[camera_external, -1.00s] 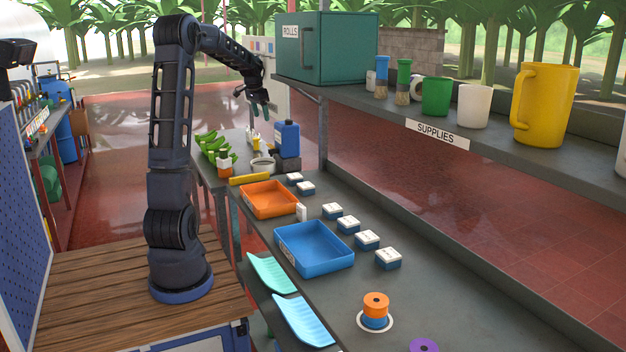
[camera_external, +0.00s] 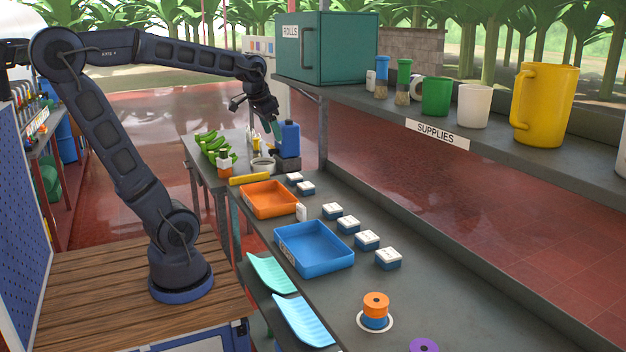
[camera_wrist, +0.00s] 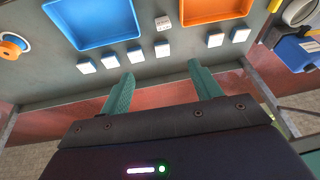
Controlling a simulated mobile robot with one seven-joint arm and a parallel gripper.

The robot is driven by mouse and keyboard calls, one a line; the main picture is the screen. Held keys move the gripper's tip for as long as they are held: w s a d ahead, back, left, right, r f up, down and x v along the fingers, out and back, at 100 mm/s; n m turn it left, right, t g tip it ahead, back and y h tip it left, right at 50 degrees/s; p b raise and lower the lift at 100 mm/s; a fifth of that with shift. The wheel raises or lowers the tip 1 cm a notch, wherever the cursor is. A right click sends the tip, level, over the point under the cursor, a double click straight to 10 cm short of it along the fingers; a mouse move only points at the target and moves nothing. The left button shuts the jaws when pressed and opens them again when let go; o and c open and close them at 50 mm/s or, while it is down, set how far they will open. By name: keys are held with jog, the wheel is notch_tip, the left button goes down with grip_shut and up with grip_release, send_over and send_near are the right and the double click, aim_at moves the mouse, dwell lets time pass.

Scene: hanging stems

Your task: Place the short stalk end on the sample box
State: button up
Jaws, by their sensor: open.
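My gripper (camera_external: 272,130) hangs at the end of my outstretched arm, left of and near the blue jug at the back of the bench. In the wrist view its two teal fingers (camera_wrist: 161,70) are apart with nothing between them. Several small white-topped blue boxes stand in a row along the bench, one near the blue tray (camera_external: 388,258) and another near the orange tray (camera_external: 306,188); I cannot tell which is the sample box. They also show beyond the fingers in the wrist view (camera_wrist: 135,55). I cannot make out a short stalk end in either view.
A blue tray (camera_external: 313,262) and an orange tray (camera_external: 268,213) lie on the bench. Green bananas (camera_external: 212,147), a bottle (camera_external: 225,162) and the blue jug (camera_external: 289,139) stand farther back. A shelf (camera_external: 420,124) with cups and a teal cabinet (camera_external: 328,48) overhangs the right side.

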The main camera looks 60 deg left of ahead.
jog(key=s+d+f+h, duration=0.1)
jog(key=s+d+f, duration=0.4)
jog(key=s, duration=0.5)
jog(key=d, duration=0.2)
jog(key=shift+s+d+m+t, duration=0.3)
jog(key=shift+m+t, duration=0.1)
